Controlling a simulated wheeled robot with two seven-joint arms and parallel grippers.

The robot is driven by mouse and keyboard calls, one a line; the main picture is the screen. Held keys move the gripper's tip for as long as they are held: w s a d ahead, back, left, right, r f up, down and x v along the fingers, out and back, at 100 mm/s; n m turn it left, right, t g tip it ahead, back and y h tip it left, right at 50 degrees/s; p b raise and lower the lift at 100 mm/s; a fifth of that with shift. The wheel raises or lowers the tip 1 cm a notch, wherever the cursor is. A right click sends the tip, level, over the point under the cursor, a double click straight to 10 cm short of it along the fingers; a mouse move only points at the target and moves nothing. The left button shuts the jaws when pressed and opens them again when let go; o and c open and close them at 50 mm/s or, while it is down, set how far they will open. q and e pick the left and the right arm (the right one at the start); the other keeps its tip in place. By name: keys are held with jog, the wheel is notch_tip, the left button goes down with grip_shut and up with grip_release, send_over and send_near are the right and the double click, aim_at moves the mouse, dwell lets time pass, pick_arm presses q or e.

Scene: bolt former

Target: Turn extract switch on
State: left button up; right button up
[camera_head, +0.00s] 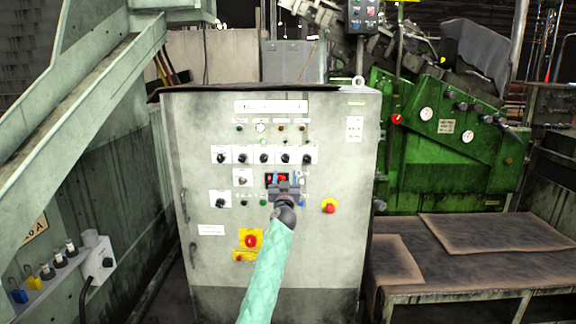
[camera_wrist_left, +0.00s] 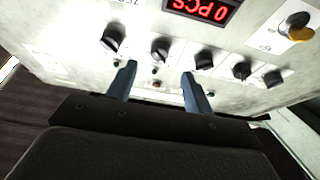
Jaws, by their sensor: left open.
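A grey control cabinet (camera_head: 205,275) faces me, with a row of several black rotary switches across its front. Their labels are too small to read, so I cannot tell which is the extract switch. My left gripper (camera_head: 284,178) is open and empty, in front of the red display, just below the row. In the left wrist view the panel appears upside down. The open fingers (camera_wrist_left: 157,72) point toward a black switch knob (camera_wrist_left: 160,48), second from the left there, and appear apart from it. My right gripper is not in view.
The red display (camera_wrist_left: 200,9) and a lone knob (camera_wrist_left: 297,27) sit near the row. A red button (camera_head: 329,206) and a yellow-backed red switch (camera_head: 250,241) are lower. A green machine (camera_head: 455,150) and a bench (camera_head: 470,276) stand to the right.

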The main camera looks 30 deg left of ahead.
aim_at(285, 161)
pick_arm(q)
jog(key=shift+p+x, duration=0.6)
jog(key=shift+x, duration=3.25)
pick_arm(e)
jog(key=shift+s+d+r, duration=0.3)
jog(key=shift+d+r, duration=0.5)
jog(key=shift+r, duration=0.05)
pick_arm(q)
jog(key=c, duration=1)
